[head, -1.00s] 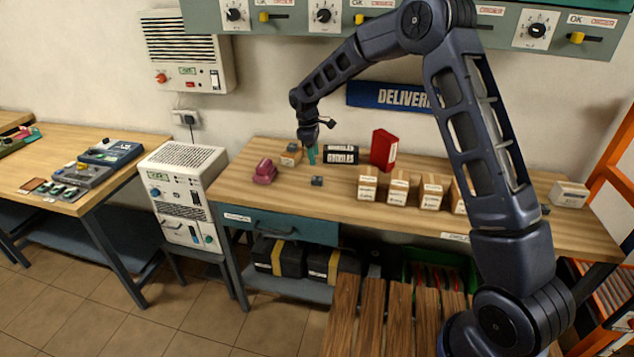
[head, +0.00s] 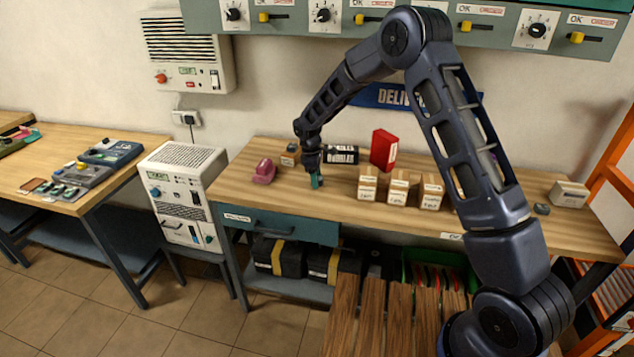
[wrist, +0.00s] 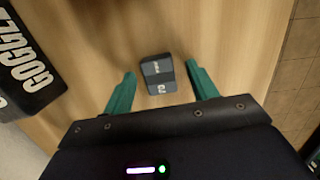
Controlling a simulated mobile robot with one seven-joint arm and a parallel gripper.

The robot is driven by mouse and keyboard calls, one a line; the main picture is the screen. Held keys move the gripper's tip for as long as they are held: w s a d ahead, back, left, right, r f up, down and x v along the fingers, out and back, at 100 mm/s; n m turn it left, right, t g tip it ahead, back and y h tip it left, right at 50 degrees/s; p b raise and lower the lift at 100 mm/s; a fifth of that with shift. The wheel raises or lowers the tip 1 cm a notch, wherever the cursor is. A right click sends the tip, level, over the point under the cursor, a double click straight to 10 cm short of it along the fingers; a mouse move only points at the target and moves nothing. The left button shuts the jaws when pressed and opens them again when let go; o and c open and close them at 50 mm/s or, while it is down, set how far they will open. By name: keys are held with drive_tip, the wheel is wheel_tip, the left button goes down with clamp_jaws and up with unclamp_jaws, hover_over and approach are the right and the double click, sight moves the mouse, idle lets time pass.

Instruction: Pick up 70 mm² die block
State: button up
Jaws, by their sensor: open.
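A small dark grey die block (wrist: 158,75) with white markings lies on the wooden bench top (head: 230,190). In the wrist view it sits between the two teal fingers of my gripper (wrist: 160,73), with a gap on each side. Its full size marking is not readable. In the head view, my gripper (head: 316,181) is low over the bench and hides most of the block. The fingers are open and hold nothing.
A black goggles case (head: 342,154) lies just behind the gripper, with a red binder (head: 384,150) to its right. A maroon object (head: 264,172) is to the left. Several labelled cartons (head: 368,184) stand to the right. Another small dark block (head: 541,209) lies far right.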

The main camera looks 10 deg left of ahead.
drive_tip(key=c, duration=1.3)
drive_tip(key=shift+o, duration=0.2)
drive_tip(key=shift+r, duration=0.1)
